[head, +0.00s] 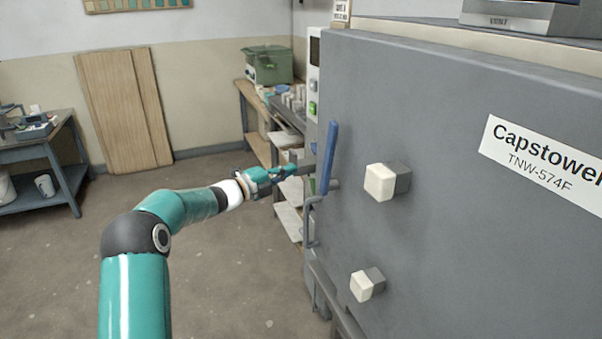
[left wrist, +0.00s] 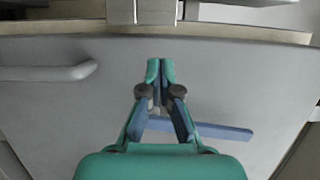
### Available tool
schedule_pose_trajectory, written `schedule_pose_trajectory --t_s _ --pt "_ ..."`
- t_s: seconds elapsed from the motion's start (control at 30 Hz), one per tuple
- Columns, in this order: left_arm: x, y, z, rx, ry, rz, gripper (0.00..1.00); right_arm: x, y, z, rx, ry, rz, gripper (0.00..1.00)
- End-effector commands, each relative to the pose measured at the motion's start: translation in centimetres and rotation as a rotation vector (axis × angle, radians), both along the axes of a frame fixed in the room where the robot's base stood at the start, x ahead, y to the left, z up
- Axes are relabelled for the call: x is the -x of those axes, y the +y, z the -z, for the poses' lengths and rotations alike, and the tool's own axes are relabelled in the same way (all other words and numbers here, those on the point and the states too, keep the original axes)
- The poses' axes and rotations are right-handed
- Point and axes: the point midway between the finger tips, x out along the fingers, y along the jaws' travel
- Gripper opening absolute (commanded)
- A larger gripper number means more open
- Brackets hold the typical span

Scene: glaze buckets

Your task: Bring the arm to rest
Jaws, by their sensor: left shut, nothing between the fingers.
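My left arm reaches in from the lower left of the head view. Its gripper (head: 291,172) is beside the blue handle on the left edge of a large grey cabinet. In the left wrist view the same gripper (left wrist: 160,66) has its teal fingertips together, with nothing seen between them. The blue handle (head: 329,160) stands upright in the head view. In the left wrist view a blue bar (left wrist: 225,131) shows beyond the fingers; I cannot tell whether they touch it. My right gripper is in neither view.
The grey cabinet (head: 440,240) fills the right side, with two pale blocks (head: 380,183) (head: 361,287) sticking out from its front. Shelving with a green container (head: 268,66) stands behind. A blue workbench (head: 50,150) stands at the far left. The floor between is clear.

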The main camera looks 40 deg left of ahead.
Motion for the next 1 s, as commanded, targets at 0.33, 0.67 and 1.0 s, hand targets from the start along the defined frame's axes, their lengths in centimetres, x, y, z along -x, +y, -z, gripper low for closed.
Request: schedule_pose_trajectory --t_s 0.33,0.67,1.0 --pt "5.4 3.6 0.4 0.0 0.004 -0.003 0.0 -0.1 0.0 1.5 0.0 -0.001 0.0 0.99" --pt "5.8 3.5 1.1 0.044 0.018 -0.004 0.0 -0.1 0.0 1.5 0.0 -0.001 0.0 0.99" --pt "2.9 -7.2 14.5 0.737 0.37 -0.139 0.0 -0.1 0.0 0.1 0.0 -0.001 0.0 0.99"
